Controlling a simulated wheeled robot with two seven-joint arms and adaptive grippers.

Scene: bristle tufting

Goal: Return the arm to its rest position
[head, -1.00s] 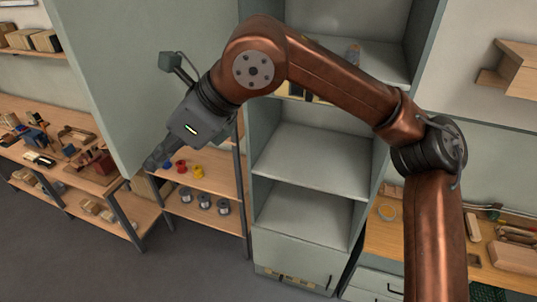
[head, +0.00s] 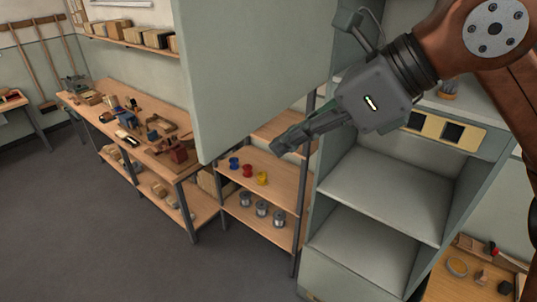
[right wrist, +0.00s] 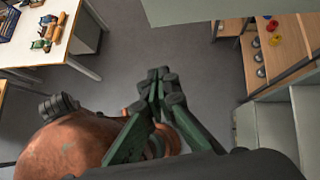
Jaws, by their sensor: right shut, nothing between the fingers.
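My right gripper (head: 285,143) is dark grey, at the end of a copper-coloured arm that comes in from the upper right in the head view. It is shut and empty, held in the air in front of the grey cabinet and its open door. In the right wrist view its dark green fingers (right wrist: 160,88) meet with nothing between them, above the grey floor. My left gripper is not in view.
The cabinet's open door (head: 255,75) hangs close to the right gripper. Below the gripper, a wooden shelf rack (head: 275,182) holds coloured spools and grey spools. A cluttered workbench (head: 98,87) stands to the left. The floor (head: 110,240) at lower left is clear.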

